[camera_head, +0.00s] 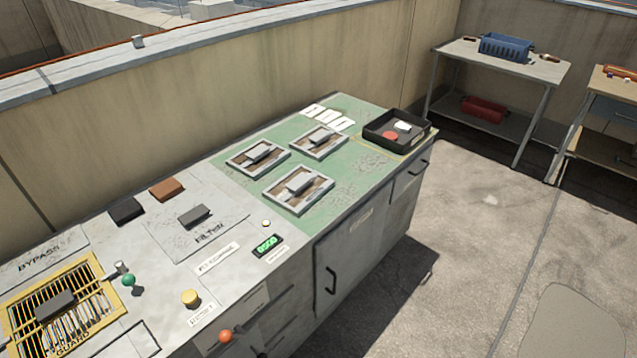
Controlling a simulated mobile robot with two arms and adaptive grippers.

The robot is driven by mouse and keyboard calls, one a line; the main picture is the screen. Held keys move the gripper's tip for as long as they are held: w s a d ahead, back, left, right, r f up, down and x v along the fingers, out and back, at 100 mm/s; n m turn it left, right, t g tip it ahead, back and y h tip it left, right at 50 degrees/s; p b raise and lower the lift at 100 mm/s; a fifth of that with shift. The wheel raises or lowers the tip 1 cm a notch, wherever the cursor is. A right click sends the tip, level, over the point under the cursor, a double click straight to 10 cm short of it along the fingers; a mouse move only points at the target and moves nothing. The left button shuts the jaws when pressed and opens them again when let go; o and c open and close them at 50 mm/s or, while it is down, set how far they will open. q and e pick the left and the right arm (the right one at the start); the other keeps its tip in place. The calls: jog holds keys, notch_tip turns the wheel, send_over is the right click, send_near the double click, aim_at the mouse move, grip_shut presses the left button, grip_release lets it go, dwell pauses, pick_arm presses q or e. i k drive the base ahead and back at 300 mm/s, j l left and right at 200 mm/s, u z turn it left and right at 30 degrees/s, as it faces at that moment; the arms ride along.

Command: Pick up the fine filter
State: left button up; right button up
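Three flat framed filters with grey block handles lie on the green section (228,186) of the bench top: one at the left (241,162), one at the back right (333,150) and one at the front (283,196). They look alike at this size, and I cannot tell which is the fine filter. White cards (327,117) lie behind them, with marks too small to read. A grey plate marked FILTER (209,238), with a grey handle (194,216), is set in the bench to their left. Neither of my grippers is in view.
A black tray (372,139) holding a red round item (390,135) and a white item (403,126) stands at the bench's right end. A yellow guard grille (88,282), green-knobbed lever (128,280) and yellow button (190,298) are at left. Open floor lies right.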

aim_at(321, 141)
jog(key=i+l+u, duration=0.15)
jog(key=u, duration=0.35)
jog(key=l+u, duration=0.3)
jog(key=u, duration=0.15)
jog(key=i+l+u, duration=0.1)
jog(key=l+u, duration=0.2)
jog(key=u, duration=0.2)
